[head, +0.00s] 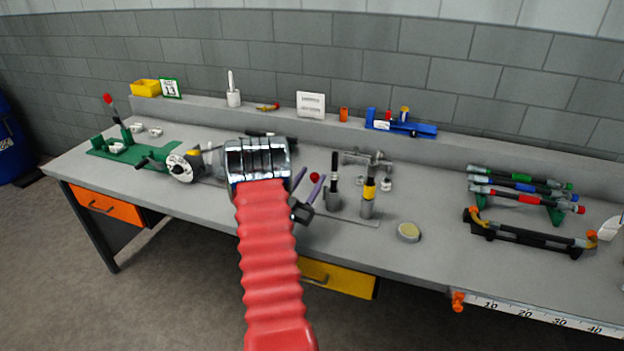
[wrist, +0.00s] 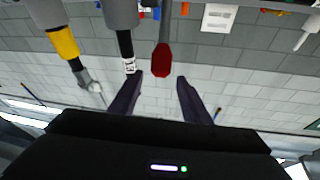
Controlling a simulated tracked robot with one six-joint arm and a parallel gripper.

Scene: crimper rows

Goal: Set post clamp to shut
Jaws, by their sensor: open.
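My gripper (head: 311,177) is open over the middle of the bench, its two dark purple fingers apart. A red knob (head: 315,177) shows at the fingertips. In the wrist view a red handle end (wrist: 163,61) on a grey rod lies between the fingertips of my gripper (wrist: 160,76), with gaps on both sides. It seems to be the clamp's lever, but no label confirms this. Its base and clamp jaw are hidden, so I cannot tell the clamp's setting. A metal fixture (head: 366,158) stands behind the posts.
Right of my gripper stand a black-topped post (head: 333,183) and a yellow-banded post (head: 369,188), close together. A round tin (head: 409,232) lies farther right. A crimper rack (head: 526,190) is at the right. A green base (head: 125,145) is at the left.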

